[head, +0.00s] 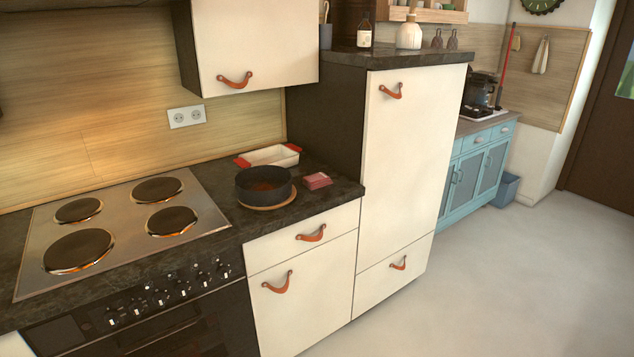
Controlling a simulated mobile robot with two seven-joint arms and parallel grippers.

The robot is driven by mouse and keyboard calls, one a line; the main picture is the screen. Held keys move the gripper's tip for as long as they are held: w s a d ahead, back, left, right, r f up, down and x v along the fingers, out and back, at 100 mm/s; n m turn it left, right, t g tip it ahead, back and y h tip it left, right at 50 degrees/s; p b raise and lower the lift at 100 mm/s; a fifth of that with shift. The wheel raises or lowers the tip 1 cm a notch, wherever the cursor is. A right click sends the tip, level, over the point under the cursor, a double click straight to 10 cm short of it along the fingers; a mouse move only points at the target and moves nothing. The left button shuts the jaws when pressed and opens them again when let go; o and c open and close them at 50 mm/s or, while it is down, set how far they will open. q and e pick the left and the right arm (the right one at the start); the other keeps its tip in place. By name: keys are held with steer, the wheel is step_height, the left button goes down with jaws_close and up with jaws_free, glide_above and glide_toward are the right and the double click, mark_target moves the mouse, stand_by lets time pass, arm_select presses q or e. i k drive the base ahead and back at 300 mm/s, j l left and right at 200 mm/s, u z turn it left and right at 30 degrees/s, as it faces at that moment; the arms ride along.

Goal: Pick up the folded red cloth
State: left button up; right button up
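The folded red cloth (317,181) lies flat on the dark countertop in the head view. It is a small, pinkish-red folded square to the right of a black pot and near the counter's front edge. It lies apart from the pot, and nothing covers it. Neither of my grippers shows in the head view.
The black pot (264,184) stands on a round wooden board (266,207). A white baking dish with red handles (270,156) sits behind it. A cooktop (122,228) is at left. A tall white cabinet (405,160) rises right of the cloth. The floor (500,275) is clear.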

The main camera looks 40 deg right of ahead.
mark_target(319, 180)
steer(key=l+z, duration=0.15)
steer(key=z, duration=0.2)
steer(key=i+z, duration=0.15)
steer(key=z, duration=0.25)
steer(key=i+l+z, duration=0.1)
steer(key=z, duration=0.25)
